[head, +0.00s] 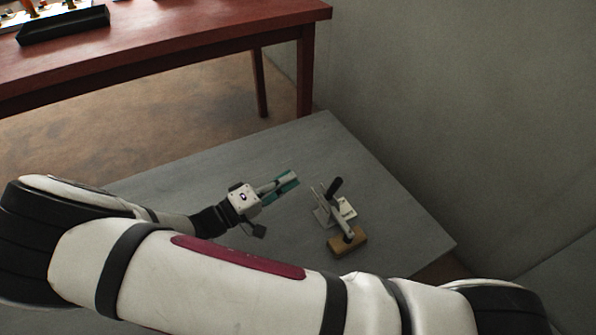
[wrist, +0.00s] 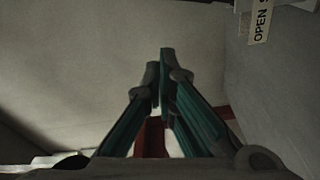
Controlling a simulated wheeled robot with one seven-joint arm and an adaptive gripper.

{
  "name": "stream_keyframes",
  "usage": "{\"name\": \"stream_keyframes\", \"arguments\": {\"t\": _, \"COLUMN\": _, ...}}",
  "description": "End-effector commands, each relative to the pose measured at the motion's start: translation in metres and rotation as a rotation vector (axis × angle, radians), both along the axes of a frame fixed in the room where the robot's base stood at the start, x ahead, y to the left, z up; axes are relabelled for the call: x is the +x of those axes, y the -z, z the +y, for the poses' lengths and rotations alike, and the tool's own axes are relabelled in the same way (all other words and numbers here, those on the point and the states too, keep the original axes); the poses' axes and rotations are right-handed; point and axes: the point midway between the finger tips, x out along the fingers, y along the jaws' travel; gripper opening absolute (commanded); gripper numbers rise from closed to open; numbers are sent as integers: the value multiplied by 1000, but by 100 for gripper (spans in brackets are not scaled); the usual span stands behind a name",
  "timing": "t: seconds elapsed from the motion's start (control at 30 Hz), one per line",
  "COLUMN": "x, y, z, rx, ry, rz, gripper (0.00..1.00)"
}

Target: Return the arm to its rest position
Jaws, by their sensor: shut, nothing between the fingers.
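My gripper (head: 287,182) has teal-green fingers and is held over the grey table, left of the clamp device, apart from it. In the wrist view the fingers of my gripper (wrist: 163,75) come together at the tips, shut with nothing between them. My white arm stretches across the front of the head view and hides the near part of the table.
A toggle-clamp device (head: 338,208) with a black handle and a wooden block (head: 347,242) stands on the grey table (head: 310,135). A label reading OPEN (wrist: 261,22) shows at the wrist view's upper right. A red table (head: 180,48) stands behind; a grey wall (head: 450,110) is at right.

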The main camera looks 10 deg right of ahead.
Motion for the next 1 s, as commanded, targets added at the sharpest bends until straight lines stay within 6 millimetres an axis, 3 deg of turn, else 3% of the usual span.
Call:
{"name": "stream_keyframes", "arguments": {"t": 0.67, "x": -2, "y": -2, "z": 1, "rx": 7, "ry": 12, "rz": 6, "gripper": 0}}
{"name": "stream_keyframes", "arguments": {"t": 0.77, "x": -5, "y": -11, "z": -7, "rx": 40, "ry": 64, "rz": 33, "gripper": 0}}
{"name": "stream_keyframes", "arguments": {"t": 1.0, "x": -26, "y": -54, "z": -45, "rx": 216, "ry": 292, "rz": 181, "gripper": 0}}
